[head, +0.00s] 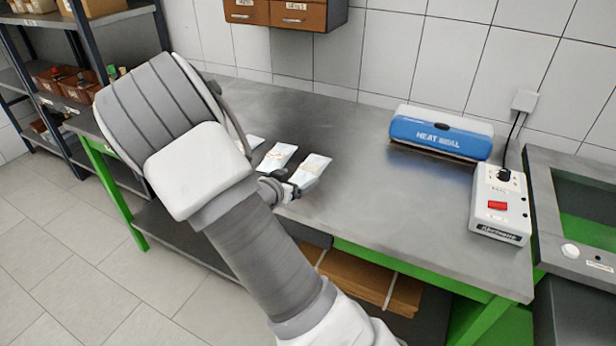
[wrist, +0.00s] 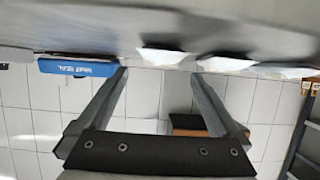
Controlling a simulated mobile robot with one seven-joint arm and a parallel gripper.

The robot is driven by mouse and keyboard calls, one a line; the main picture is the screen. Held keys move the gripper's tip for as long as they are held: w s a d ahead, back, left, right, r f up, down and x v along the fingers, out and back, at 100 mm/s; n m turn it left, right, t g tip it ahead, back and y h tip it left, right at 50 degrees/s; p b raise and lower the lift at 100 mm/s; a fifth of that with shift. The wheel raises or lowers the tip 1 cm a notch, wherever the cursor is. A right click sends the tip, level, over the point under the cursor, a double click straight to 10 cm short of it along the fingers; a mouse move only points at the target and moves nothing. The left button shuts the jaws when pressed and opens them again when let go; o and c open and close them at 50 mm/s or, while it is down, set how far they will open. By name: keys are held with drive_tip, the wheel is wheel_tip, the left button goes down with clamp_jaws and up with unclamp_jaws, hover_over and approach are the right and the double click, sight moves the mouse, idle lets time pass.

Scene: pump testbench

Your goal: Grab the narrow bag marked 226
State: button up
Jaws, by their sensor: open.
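Several small white bags lie flat near the front edge of the grey workbench. The rightmost bag (head: 312,169), a middle bag (head: 278,157) and a partly hidden left bag (head: 254,142) show in the head view; their markings are too small to read. My gripper (head: 287,188) is at the front edge, close to the rightmost bag. In the wrist view, which is upside down, my gripper (wrist: 160,72) is open and empty. One bag (wrist: 163,57) appears ahead between its fingertips, and two more bags (wrist: 226,63) (wrist: 288,71) lie to the right.
A blue heat sealer (head: 440,134) stands at the back of the workbench (head: 390,215). A white control box (head: 500,205) with a red switch stands at the right. Brown drawers (head: 285,12) hang on the wall. The bench middle is clear.

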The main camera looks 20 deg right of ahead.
sight(307, 172)
drive_tip(key=b+x, duration=0.1)
drive_tip(key=x, duration=0.5)
drive_tip(key=shift+w+d+f, duration=0.15)
drive_tip(key=shift+w+f, duration=0.05)
drive_tip(key=shift+r, duration=0.1)
drive_tip(key=c, duration=1.4)
